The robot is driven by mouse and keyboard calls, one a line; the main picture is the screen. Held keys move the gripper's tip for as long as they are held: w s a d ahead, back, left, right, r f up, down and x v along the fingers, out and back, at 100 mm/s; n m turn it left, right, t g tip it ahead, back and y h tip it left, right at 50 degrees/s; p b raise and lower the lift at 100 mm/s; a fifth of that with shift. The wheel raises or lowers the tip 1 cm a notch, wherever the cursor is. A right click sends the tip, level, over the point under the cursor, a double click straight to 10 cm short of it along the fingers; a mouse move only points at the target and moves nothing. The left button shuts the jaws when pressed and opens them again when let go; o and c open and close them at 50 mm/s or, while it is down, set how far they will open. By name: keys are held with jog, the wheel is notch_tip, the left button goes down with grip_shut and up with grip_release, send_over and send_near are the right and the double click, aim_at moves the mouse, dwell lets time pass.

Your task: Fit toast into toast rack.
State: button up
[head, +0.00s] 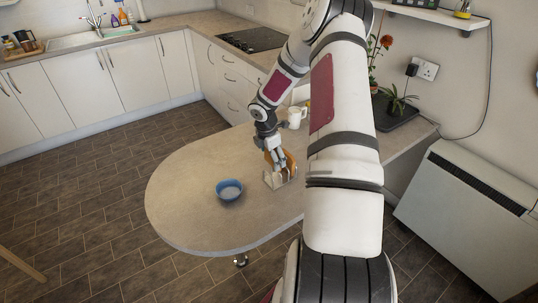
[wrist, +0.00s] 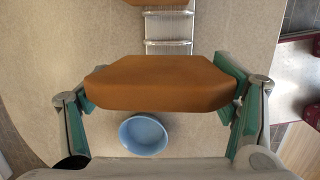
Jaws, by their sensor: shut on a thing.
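In the wrist view, a brown slice of toast (wrist: 160,83) is held between the two green-padded fingers of my gripper (wrist: 160,88), one at each end. The metal toast rack (wrist: 168,42) shows beyond it, with its bars running across. A second brown piece (wrist: 158,2) is at the top edge by the rack, mostly cut off. In the head view, my gripper (head: 278,156) is just above the toast rack (head: 274,181) on the table, with brown toast (head: 290,162) beside it. The held slice appears above the rack; whether it touches a bar I cannot tell.
A blue bowl (head: 229,190) stands on the rounded table (head: 185,195) left of the rack; it also shows in the wrist view (wrist: 143,134). A white mug (head: 296,117) and a dark tray with a plant (head: 397,112) are farther back. The table's left end is clear.

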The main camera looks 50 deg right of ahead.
jog(key=shift+w, duration=0.1)
jog(key=shift+f+b, duration=0.3)
jog(key=shift+f, duration=0.45)
jog(key=shift+a+b+x, duration=0.2)
jog(key=shift+b+x, duration=0.15)
jog(key=shift+x, duration=0.65)
jog(key=shift+a+b+x, duration=0.25)
jog(key=shift+b+x, duration=0.1)
jog(key=shift+x, duration=0.65)
jog(key=shift+s+f+b, duration=0.2)
jog(key=shift+f+b, duration=0.15)
jog(key=shift+f, duration=1.3)
jog(key=o, duration=1)
jog(key=shift+o, duration=0.2)
jog(key=v, duration=1.2)
jog(key=shift+w, duration=0.15)
jog(key=shift+d, duration=0.1)
